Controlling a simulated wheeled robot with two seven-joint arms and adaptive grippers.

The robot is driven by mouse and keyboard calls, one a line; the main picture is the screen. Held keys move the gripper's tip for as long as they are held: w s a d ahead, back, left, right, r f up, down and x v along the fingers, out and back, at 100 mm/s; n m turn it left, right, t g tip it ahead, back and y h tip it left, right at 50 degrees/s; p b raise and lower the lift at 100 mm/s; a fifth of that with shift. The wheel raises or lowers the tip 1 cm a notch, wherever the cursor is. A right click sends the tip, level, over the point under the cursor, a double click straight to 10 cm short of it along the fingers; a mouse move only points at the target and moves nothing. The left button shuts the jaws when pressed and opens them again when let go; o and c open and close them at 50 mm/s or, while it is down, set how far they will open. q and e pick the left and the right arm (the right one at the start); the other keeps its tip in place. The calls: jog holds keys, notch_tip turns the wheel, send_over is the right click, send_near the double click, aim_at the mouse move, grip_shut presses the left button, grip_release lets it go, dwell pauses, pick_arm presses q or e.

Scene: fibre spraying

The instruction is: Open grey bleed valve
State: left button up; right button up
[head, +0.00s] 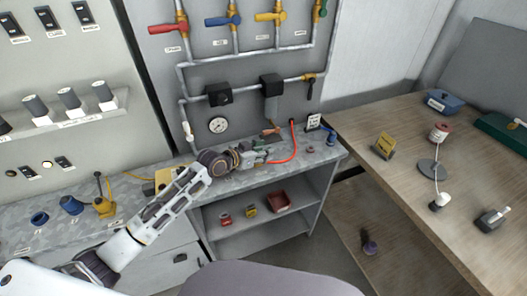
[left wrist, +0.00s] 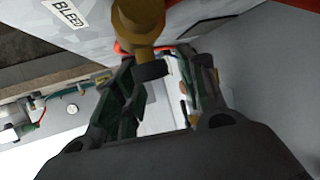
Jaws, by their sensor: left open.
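The bleed valve (left wrist: 138,20) shows at the top middle of the left wrist view as a brass body with a dark grey handle (left wrist: 152,71). A white BLEED label (left wrist: 66,12) is on the pale surface to its left. My left gripper (left wrist: 158,58) is open, with one finger on each side of the handle; I cannot tell whether either finger touches it. The gripper hides part of that spot. My right gripper is not in view.
A red hose (head: 294,142) curves just right of the gripper. A round gauge (head: 218,125) and black boxes are on the panel above. Valves with coloured levers line its top. A wooden table (head: 400,185) with several items stands to the right. Shelves (head: 250,238) are below.

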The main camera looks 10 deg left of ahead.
pick_arm(q)
jog(key=v, duration=1.1)
jog(key=shift+s+a, duration=0.25)
jog(key=shift+s, duration=0.05)
jog(key=shift+r, duration=0.1)
